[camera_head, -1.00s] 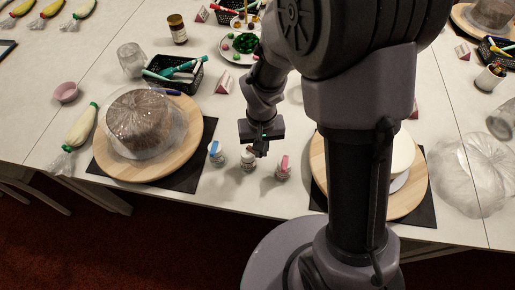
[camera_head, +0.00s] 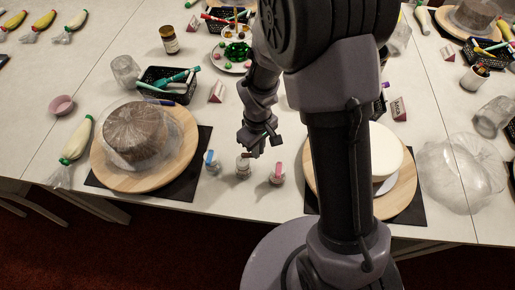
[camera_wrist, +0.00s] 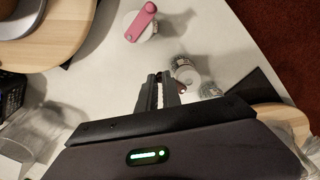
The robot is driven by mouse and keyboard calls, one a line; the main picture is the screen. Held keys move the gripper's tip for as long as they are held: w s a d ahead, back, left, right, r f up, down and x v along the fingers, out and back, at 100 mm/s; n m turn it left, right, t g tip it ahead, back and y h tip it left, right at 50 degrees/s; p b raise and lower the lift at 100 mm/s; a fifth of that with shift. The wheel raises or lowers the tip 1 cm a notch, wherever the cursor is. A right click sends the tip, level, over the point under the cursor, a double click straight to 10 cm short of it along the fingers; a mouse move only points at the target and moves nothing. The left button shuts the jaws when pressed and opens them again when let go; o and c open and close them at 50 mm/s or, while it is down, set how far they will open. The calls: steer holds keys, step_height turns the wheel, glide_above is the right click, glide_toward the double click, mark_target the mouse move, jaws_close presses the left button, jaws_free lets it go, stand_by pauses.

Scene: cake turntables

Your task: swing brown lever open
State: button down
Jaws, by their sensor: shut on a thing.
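Three small jars stand in a row between the two cake boards. The left one has a blue lever (camera_head: 210,158), the right one a pink lever (camera_head: 278,169), which also shows in the wrist view (camera_wrist: 142,21). My gripper (camera_head: 254,153) is at the top of the middle jar (camera_head: 242,168), on its right side in the head view. In the wrist view my fingers (camera_wrist: 159,84) are close together beside the middle jar (camera_wrist: 186,70). They are shut on the brown lever, which is mostly hidden by the fingers.
A brown cake under a clear wrap sits on a round wooden board (camera_head: 181,172) at left. A white cake (camera_head: 384,150) is at right, partly behind my arm. A black basket (camera_head: 184,82) and a plate of coloured balls (camera_head: 218,61) lie farther back.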

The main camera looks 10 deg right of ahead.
stand_by(0.4)
steer(key=c, duration=1.5)
jaws_free()
steer(key=shift+r, duration=0.1)
step_height(320, 180, up, 17)
steer(key=p, duration=0.6)
steer(key=shift+r, duration=0.15)
steer(key=s+r+m+t+y+b, duration=0.1)
steer(key=s+r+m+t+b, duration=0.2)
steer(key=s, duration=0.4)
steer(key=s+r+m+t+y+b, duration=0.1)
steer(key=s+r+m+t+b, duration=0.1)
steer(key=s+r+m, duration=0.4)
steer(key=shift+s+d+r+m+t+b, duration=0.25)
steer(key=shift+s+d+m+t+b, duration=0.2)
steer(key=shift+s+m, duration=0.55)
